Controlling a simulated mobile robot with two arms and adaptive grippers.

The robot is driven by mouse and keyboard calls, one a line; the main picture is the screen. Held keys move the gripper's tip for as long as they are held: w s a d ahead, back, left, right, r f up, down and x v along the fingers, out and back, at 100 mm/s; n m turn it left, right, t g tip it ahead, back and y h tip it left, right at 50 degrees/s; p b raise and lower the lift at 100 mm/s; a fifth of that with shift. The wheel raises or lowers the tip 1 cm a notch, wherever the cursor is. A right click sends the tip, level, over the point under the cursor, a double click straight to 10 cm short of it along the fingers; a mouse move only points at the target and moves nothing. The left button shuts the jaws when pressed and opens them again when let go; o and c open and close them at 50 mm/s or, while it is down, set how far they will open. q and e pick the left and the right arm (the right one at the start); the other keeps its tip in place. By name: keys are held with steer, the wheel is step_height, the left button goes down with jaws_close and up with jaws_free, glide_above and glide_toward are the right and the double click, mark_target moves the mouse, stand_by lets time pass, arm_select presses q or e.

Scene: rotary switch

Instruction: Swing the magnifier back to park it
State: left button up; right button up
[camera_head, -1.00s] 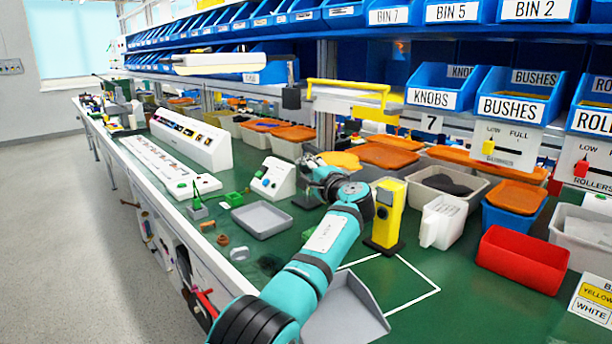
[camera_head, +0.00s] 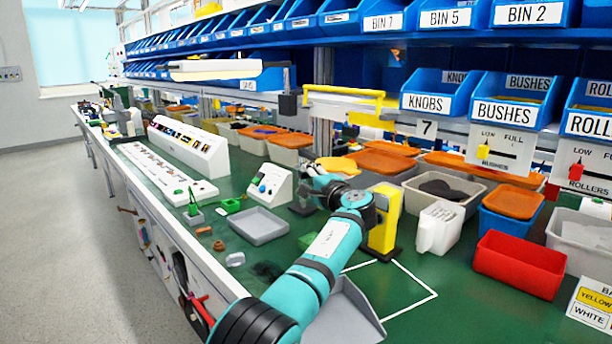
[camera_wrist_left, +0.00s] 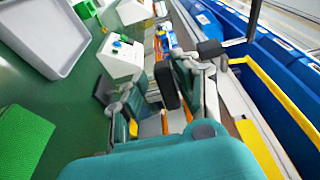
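A yellow arm (camera_head: 345,94) hangs below the blue shelf bins, with a dark block (camera_head: 287,106) at its left end. I take it for the magnifier's arm; no lens shows clearly. In the left wrist view the yellow arm (camera_wrist_left: 278,103) runs down the right side. My left gripper (camera_head: 312,180) is below the yellow arm and over the bench, apart from it. In the left wrist view its fingers (camera_wrist_left: 165,92) look spread, with nothing clearly held between them. My right gripper is not in view.
A white box with buttons (camera_head: 268,186) and a grey tray (camera_head: 258,226) stand left of the gripper. A yellow block (camera_head: 384,215) stands close to my forearm. Orange-lidded bins (camera_head: 382,162) lie behind. A long pale lamp-like bar (camera_head: 215,69) hangs at the shelf's left.

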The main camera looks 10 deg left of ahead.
arm_select(q)
steer(key=shift+o, duration=0.4)
steer(key=shift+r, duration=0.2)
steer(key=v, duration=0.7)
steer(key=shift+s+d+f, duration=0.1)
steer(key=shift+s, duration=0.05)
